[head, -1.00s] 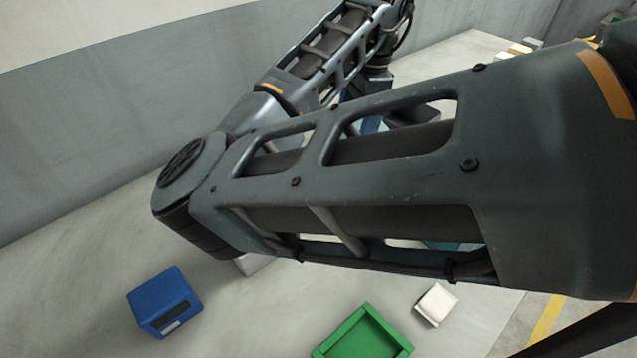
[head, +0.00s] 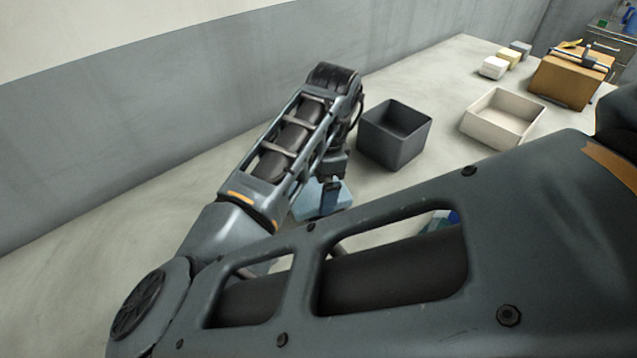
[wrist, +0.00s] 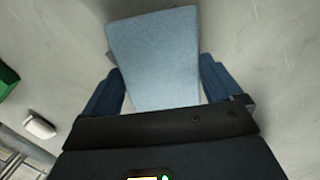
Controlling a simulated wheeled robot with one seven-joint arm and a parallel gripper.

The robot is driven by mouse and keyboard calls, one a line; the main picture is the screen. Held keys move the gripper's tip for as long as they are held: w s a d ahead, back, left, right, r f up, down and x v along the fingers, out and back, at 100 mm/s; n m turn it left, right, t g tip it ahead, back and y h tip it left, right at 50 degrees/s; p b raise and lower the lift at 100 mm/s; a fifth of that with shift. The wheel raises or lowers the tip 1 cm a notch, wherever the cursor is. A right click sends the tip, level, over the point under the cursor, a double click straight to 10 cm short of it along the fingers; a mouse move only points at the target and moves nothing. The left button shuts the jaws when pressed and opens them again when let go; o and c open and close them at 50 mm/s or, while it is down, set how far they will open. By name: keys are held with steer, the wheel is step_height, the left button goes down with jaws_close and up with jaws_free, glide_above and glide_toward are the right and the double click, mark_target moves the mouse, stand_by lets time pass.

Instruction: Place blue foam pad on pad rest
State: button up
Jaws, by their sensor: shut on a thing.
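The light blue foam pad (wrist: 155,55) lies between the two dark blue fingers of my gripper (wrist: 162,80) in the wrist view. My gripper is shut on it. In the head view my gripper (head: 331,184) points down at the pad (head: 312,204), partly hidden by my arm. A thin greyish edge shows beneath the pad's sides in the wrist view. I cannot tell whether it is the pad rest, or whether the pad touches it.
A dark grey open bin (head: 395,135) stands right of my gripper. A cream open tray (head: 503,118) lies farther right. Small blocks (head: 493,67) and a brown box (head: 568,80) are at the back right. A grey wall (head: 150,110) runs behind the bench.

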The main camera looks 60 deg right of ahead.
steer(key=shift+f, duration=0.2)
steer(key=o, duration=0.7)
steer(key=shift+r, duration=0.1)
steer(key=r, duration=0.8)
steer(key=s+d+r, duration=0.1)
steer(key=r, duration=0.3)
steer(key=shift+d+r, duration=0.1)
steer(key=shift+d, duration=0.1)
